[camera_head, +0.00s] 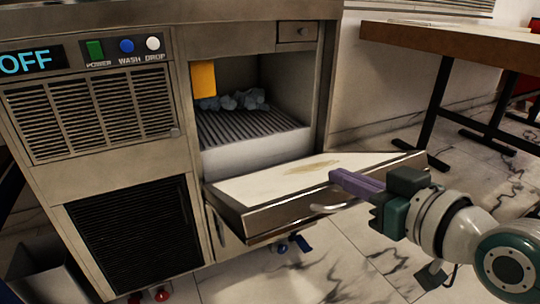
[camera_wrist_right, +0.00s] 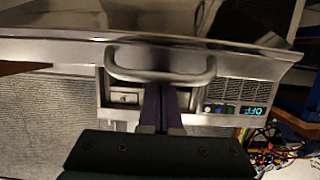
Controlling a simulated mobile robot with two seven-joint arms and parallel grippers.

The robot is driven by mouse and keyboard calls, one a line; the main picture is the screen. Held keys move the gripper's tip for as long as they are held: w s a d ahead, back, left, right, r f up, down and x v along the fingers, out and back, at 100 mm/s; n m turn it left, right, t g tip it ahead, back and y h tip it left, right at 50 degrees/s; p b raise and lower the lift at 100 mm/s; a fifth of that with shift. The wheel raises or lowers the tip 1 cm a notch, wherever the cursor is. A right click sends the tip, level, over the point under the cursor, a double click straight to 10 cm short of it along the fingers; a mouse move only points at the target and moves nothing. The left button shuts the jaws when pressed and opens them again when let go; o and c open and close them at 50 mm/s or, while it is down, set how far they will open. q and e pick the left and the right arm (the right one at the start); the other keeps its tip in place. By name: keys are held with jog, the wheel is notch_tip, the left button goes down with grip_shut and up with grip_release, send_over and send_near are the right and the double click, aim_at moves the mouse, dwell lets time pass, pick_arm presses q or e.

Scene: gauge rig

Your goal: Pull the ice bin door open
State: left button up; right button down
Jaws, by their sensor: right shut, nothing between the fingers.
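The ice bin door (camera_head: 275,182) is swung down and out from the ice machine, its pale stained inner face up, so the bin (camera_head: 245,125) is open to view. Its curved bar handle (camera_head: 328,208) is on the front edge and also shows in the right wrist view (camera_wrist_right: 160,76). My right gripper (camera_head: 338,178), with purple fingers, is shut and empty at the door's outer edge, close to the handle. In the wrist view the fingertips (camera_wrist_right: 160,88) overlap the handle bar; I cannot tell whether they touch it. My left gripper is not in view.
Inside the bin are bluish ice lumps (camera_head: 235,100), a slatted floor and a yellow flap (camera_head: 203,80). The machine's panel (camera_head: 110,50) has an OFF display and several buttons. A brown-topped table (camera_head: 450,45) stands at the right.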

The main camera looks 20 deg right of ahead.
jog(key=s+f+t+b, duration=0.2)
jog(key=s+f+b, duration=0.1)
jog(key=f+b, duration=0.3)
jog(key=shift+s+d+f+t+b, duration=0.2)
jog(key=shift+f+t+b, duration=0.15)
jog(key=shift+f, duration=0.35)
